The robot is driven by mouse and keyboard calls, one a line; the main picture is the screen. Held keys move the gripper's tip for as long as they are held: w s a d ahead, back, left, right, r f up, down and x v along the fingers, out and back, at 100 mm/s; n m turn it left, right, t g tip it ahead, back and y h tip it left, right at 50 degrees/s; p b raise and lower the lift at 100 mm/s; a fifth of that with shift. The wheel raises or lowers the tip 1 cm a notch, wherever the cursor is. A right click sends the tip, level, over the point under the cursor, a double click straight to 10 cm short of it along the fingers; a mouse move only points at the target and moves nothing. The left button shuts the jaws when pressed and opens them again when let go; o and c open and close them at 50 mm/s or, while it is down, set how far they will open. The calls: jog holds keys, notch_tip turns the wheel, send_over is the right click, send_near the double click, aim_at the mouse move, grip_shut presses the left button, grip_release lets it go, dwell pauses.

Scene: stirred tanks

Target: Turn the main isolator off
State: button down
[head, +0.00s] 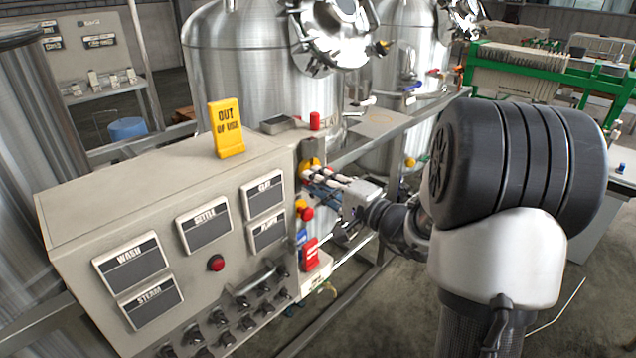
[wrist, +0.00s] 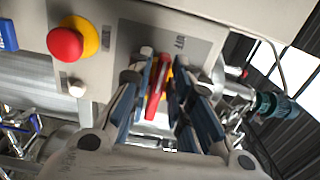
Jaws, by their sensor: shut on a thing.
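The main isolator has a red handle (wrist: 154,88) on a yellow base, on the side face of the grey control cabinet (head: 130,195). In the head view its yellow part (head: 309,163) shows just beyond my fingers. My gripper (head: 322,184) reaches the cabinet from the right. In the wrist view my gripper (wrist: 163,80) has its blue-padded fingers on either side of the red handle, shut on it. The handle stands roughly upright in that picture, slightly tilted. A dark-lettered label (wrist: 180,43) is beside it, partly hidden. Much of the yellow base is hidden by the fingers.
A red emergency stop (wrist: 66,44) on a yellow collar and a white button (wrist: 77,88) sit close by. A red tag (head: 310,254) hangs below my gripper. Steel tanks (head: 240,60) and frame rails stand behind.

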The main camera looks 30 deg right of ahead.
jog(key=c, duration=1.7)
grip_release()
jog(key=shift+o, duration=0.2)
jog(key=v, duration=1.2)
